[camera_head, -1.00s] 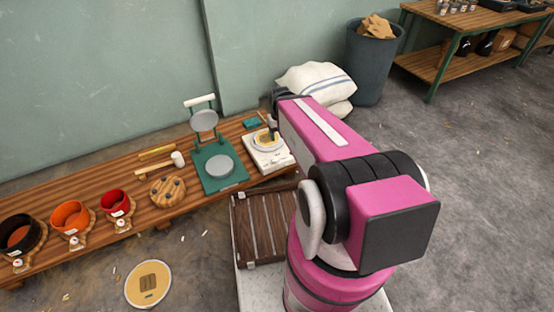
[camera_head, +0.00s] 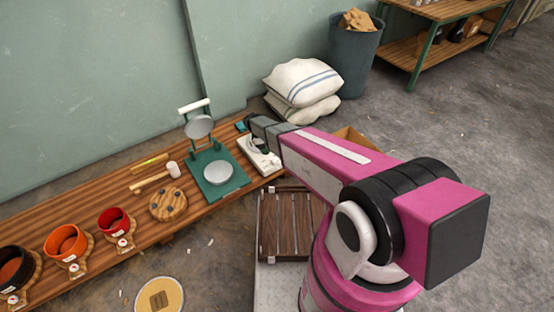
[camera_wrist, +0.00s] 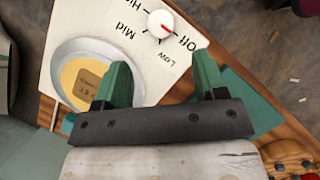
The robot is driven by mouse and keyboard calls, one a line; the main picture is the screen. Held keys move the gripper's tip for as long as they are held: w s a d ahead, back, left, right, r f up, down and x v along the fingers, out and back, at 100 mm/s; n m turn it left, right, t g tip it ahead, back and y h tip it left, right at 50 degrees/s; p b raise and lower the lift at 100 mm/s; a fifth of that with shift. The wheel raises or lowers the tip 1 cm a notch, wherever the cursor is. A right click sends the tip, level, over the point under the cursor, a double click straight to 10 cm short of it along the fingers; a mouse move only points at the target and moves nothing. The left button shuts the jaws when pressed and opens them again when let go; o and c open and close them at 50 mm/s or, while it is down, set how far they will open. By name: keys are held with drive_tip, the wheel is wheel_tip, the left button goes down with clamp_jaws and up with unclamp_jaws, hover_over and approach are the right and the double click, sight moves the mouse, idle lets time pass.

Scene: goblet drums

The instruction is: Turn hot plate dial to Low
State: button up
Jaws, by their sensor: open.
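The white hot plate (camera_head: 262,163) sits at the right end of the low wooden bench, partly hidden by my arm. In the wrist view its white dial (camera_wrist: 160,24) has a red mark that points towards the word Off. The words Low, Mid and a cut-off Hi are printed on the panel (camera_wrist: 150,65) around it. A round dish (camera_wrist: 62,62) with a tan labelled disc in it is on the hot plate, partly behind one finger. My gripper (camera_wrist: 162,62) is open and empty, its green fingers apart over the hot plate, with the dial beyond the fingertips.
A green press (camera_head: 218,176) stands close left of the hot plate. A mallet (camera_head: 172,169), a wooden disc (camera_head: 168,204) and red and orange pots (camera_head: 66,243) are further left. White sacks (camera_head: 302,82) lie behind; a slatted crate (camera_head: 290,225) is in front.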

sight(274, 159)
drive_tip(key=x, duration=0.9)
drive_tip(key=shift+s+f, duration=0.1)
drive_tip(key=shift+f, duration=0.2)
drive_tip(key=shift+c, duration=0.3)
drive_tip(key=c, duration=0.8)
